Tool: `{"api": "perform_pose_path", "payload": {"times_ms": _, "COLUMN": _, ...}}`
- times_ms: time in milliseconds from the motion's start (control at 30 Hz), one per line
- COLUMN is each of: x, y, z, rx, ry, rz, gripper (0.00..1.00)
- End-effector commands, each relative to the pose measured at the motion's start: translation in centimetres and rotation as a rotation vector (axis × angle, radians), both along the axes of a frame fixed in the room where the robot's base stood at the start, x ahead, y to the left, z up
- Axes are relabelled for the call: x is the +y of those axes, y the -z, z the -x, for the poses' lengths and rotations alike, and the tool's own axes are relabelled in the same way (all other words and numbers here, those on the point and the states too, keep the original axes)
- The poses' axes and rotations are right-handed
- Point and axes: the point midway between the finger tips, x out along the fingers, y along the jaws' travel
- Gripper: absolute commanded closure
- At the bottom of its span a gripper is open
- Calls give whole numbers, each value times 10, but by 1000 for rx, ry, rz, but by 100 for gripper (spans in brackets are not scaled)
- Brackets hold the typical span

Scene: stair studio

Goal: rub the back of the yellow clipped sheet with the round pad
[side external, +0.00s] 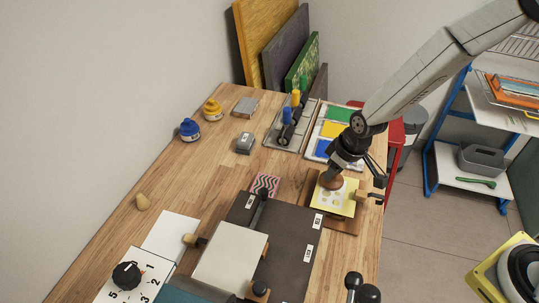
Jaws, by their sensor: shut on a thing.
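The yellow sheet (332,204), marked with darker round spots, lies on a brown wooden board (345,226) near the right edge of the table. A dark clip-like piece (374,197) sits at its right side. My gripper (338,169) points down over the far part of the sheet and is shut on the brown round pad (332,181). The pad is at the sheet's far edge; I cannot tell whether it presses on the paper. The gripper and pad hide part of the sheet's far end.
A dark board (285,236) with a pale sheet (229,262) lies to the left. Behind are a tray of colour patches (334,129), rollers (288,128), ink jars (190,129) and grey blocks (245,143).

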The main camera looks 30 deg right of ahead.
Motion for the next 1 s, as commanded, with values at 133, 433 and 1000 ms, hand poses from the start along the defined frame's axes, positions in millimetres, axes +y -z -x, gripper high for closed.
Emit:
{"api": "perform_pose_path", "payload": {"times_ms": 133, "x": 0, "y": 1, "z": 2, "rx": 4, "ry": 0, "rz": 1, "gripper": 100}}
{"api": "perform_pose_path", "payload": {"times_ms": 433, "x": 7, "y": 1, "z": 9, "rx": 6, "ry": -3, "rz": 2, "gripper": 100}}
{"api": "perform_pose_path", "payload": {"times_ms": 1000, "x": 15, "y": 0, "z": 16, "rx": 3, "ry": -1, "rz": 1, "gripper": 100}}
